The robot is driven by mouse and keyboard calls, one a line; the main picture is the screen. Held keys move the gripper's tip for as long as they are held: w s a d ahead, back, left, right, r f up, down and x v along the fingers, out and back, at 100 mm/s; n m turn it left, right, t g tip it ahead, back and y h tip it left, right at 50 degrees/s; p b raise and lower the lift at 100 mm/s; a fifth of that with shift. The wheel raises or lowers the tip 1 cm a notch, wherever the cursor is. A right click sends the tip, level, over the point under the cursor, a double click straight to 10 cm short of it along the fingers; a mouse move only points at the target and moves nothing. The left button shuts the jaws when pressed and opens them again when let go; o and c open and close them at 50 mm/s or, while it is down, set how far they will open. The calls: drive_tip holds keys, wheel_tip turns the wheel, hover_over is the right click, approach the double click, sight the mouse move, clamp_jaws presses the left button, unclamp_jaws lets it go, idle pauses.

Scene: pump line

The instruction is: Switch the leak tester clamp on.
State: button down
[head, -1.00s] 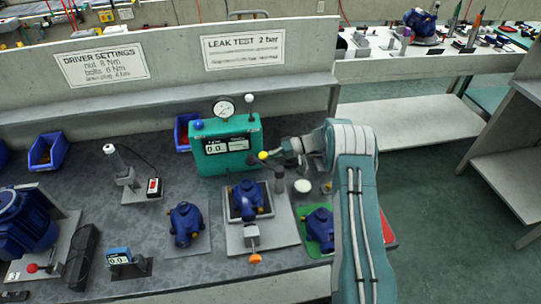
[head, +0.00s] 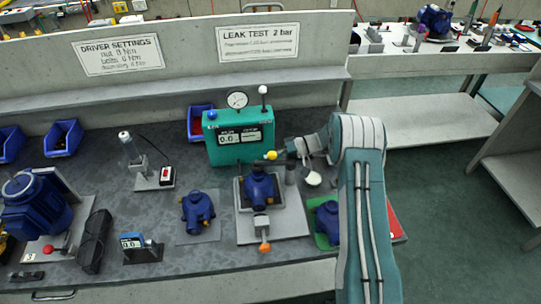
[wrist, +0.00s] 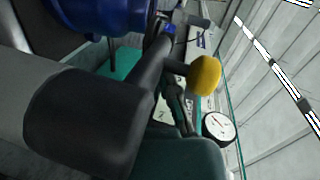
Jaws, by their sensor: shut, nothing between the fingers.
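The leak tester is a teal box (head: 240,146) with a round gauge and a display, at the back of the bench. In front of it a blue pump body (head: 259,188) sits on a grey fixture plate (head: 283,226). A lever with a yellow knob (head: 271,155) stands by the pump's back right, apparently the clamp lever; in the wrist view its yellow knob (wrist: 204,75) is on a dark arm from a thick dark-capped post (wrist: 85,115). My gripper (head: 298,148) is shut and empty, just right of the knob. Whether it touches the lever, I cannot tell.
A fixture handle with an orange knob (head: 264,247) sticks out at the front. Another blue pump (head: 327,222) on a green mat is close to my arm. A pump (head: 198,210) lies left of the fixture. A white disc (head: 313,179) is below my gripper.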

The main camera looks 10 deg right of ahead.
drive_tip(key=shift+s+a+n+g, duration=0.15)
drive_tip(key=shift+s+n+g, duration=0.1)
drive_tip(key=shift+n+g, duration=0.35)
idle(0.4)
drive_tip(key=v, duration=1.2)
